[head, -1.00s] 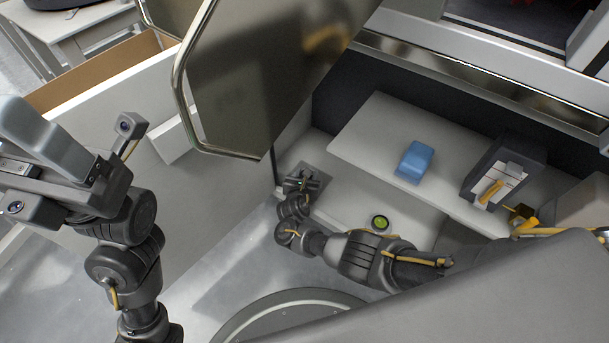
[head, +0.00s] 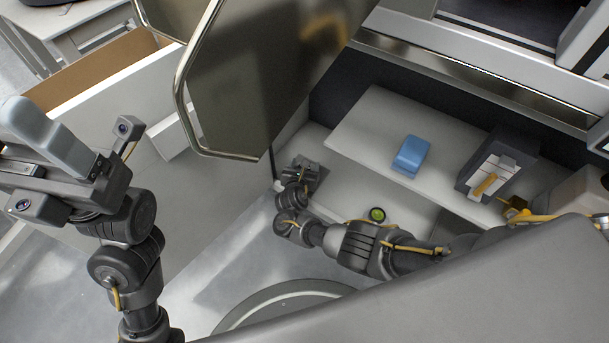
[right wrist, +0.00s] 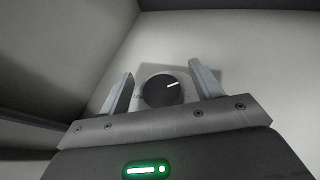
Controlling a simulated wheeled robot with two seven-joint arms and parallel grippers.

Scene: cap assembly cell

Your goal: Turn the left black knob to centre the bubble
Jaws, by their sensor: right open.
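A round black knob (right wrist: 163,90) with a white pointer line shows in the right wrist view, on a pale surface. The pointer aims to the upper right. My right gripper (right wrist: 160,70) is open, with one finger on each side of the knob and visible gaps between. In the head view my right gripper (head: 303,171) is over the far left corner of the pale bench and hides the knob. A round green bubble level (head: 377,214) with a dark rim lies on the bench; its bubble is too small to judge. My left gripper (head: 62,155) is raised at the left, away from the bench.
A blue block (head: 411,155) sits on the raised pale shelf (head: 375,125). A dark box with a white and yellow front (head: 492,178) stands right of it. A metal-framed panel (head: 255,75) hangs at top centre, close to my right gripper.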

